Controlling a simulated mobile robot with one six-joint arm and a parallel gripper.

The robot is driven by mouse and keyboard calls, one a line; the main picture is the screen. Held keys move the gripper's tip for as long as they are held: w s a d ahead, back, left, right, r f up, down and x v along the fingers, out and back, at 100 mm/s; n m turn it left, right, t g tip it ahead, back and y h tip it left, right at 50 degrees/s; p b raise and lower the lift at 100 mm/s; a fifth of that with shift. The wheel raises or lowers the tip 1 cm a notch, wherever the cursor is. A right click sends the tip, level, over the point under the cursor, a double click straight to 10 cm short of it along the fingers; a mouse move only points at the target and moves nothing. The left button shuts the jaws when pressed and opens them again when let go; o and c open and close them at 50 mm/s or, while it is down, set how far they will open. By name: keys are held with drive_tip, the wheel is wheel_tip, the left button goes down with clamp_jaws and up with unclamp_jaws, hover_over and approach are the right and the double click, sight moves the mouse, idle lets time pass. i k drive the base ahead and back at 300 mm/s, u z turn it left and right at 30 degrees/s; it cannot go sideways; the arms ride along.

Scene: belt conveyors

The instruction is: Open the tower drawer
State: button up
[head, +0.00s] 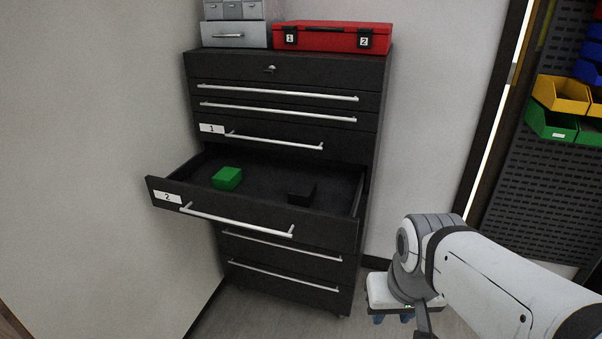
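A tall black drawer tower (280,68) stands in the corner against the wall. Its drawer labelled 2 (240,220) is pulled out, with a long silver handle (236,220) on its front. A green block (227,178) and a black block (302,193) lie inside it. The drawer labelled 1 (270,140) above it is closed, as are the other drawers. My arm is at the lower right, apart from the tower. My gripper is mostly hidden or out of frame there, so its fingers cannot be made out.
A red case (332,38) and a grey small-drawer unit (236,33) sit on top of the tower. At the right, a perforated panel (530,190) holds yellow (562,95) and green (548,124) bins. Floor shows between the tower and my arm.

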sight(246, 34)
drive_tip(key=z, duration=0.05)
drive_tip(key=k, duration=0.35)
drive_tip(key=u, duration=0.7)
drive_tip(key=i, duration=1.5)
